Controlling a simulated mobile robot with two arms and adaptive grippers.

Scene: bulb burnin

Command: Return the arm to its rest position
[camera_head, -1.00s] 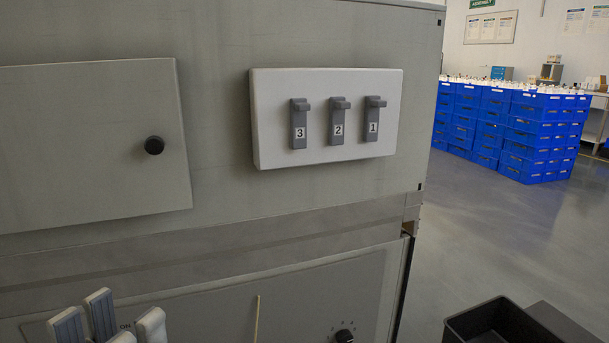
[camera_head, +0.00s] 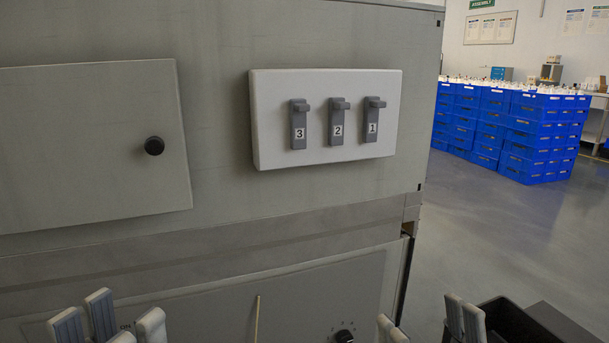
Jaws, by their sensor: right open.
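My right gripper (camera_head: 428,325) shows at the bottom right of the head view. Its pale fingertips point up and stand well apart, with nothing between them. Its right fingertips overlap the left part of a black bin. My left gripper (camera_head: 109,325) shows at the bottom left, in front of the lower panel. Its fingertips also stand apart, with no object seen between them. The rest of both arms is below the picture.
A grey cabinet (camera_head: 215,120) fills the left and middle, with a white switch box (camera_head: 325,155) bearing levers 3, 2 and 1. The black bin (camera_head: 515,325) is at bottom right. Blue crates (camera_head: 540,140) stand beyond open floor.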

